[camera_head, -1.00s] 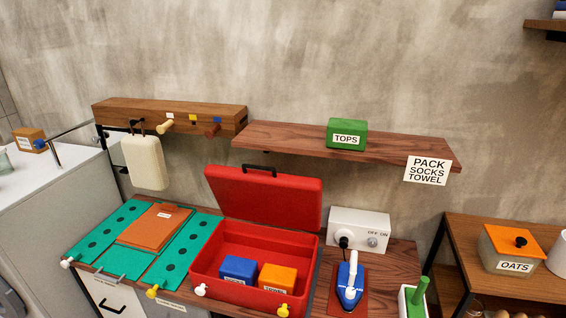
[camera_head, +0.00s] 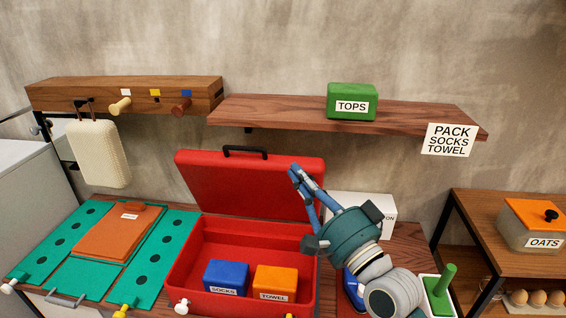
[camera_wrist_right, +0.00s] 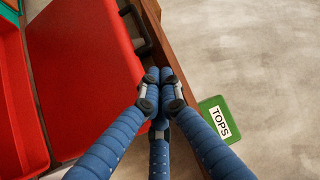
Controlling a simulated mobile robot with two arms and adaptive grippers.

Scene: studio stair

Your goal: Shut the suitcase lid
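The red suitcase (camera_head: 178,282) stands open on the table, its lid (camera_head: 240,185) raised and leaning back, with a dark handle (camera_head: 245,151) on its top edge. A blue SOCKS box (camera_head: 226,275) and an orange TOWEL box (camera_head: 275,281) lie inside. My right gripper (camera_head: 296,172) is in front of the lid's upper right part in the head view. In the right wrist view its blue fingers (camera_wrist_right: 160,76) are together and empty, beside the edge of the red lid (camera_wrist_right: 85,70). Whether they touch it I cannot tell. My left gripper is out of view.
A wooden shelf (camera_head: 280,116) with a green TOPS box (camera_head: 352,101) is above and behind the lid. A white switch box (camera_head: 383,210) and blue iron (camera_head: 352,288) are partly hidden by my arm. A teal mat (camera_head: 60,240) lies left of the suitcase.

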